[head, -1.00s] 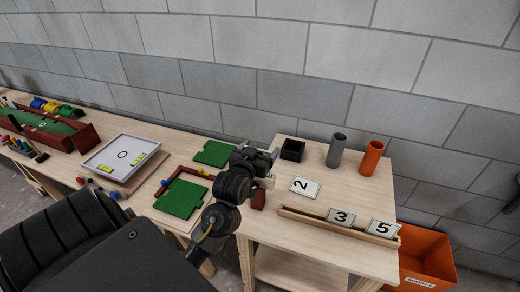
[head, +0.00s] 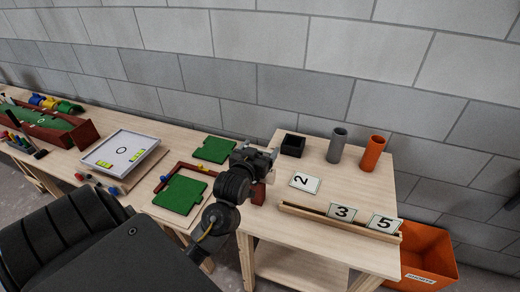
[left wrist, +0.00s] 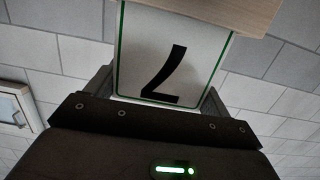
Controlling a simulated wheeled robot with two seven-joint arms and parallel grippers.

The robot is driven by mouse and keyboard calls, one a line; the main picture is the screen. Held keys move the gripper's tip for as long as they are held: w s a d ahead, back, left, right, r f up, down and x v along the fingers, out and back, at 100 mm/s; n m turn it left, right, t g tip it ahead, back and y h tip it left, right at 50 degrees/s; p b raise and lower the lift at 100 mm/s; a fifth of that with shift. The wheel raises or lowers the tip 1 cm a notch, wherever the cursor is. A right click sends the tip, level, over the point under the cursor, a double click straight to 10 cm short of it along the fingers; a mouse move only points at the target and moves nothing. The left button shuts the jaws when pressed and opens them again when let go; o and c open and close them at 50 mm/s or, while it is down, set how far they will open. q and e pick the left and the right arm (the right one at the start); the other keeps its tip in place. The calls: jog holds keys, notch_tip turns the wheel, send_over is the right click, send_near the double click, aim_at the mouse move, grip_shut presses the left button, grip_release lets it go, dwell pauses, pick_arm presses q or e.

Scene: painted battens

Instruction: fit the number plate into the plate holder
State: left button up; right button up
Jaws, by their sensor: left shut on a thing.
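My left gripper (head: 268,160) is over the left part of the right-hand table, left of the plate holder and above table height. It is shut on a white number plate (left wrist: 205,60) with a green border, seen close in the left wrist view; its dark numeral looks like a 7. A pale wooden piece (left wrist: 200,12) covers the plate's far end there. My right gripper is not visible.
A black box (head: 293,146), a grey cylinder (head: 336,146) and an orange cylinder (head: 371,154) stand at the back. A dark red block (head: 258,194) is just below the gripper. An orange bin (head: 430,255) stands right of the table. Green boards (head: 180,195) lie left.

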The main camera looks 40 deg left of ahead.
pick_arm(q)
jog(key=shift+f+b, duration=0.45)
jog(key=shift+f, duration=0.3)
jog(key=o, duration=0.9)
jog(key=shift+s, duration=0.1)
jog(key=v, duration=1)
jog(key=shift+s+d+r, duration=0.1)
jog(key=shift+s+d, duration=0.1)
jog(key=shift+s, duration=0.05)
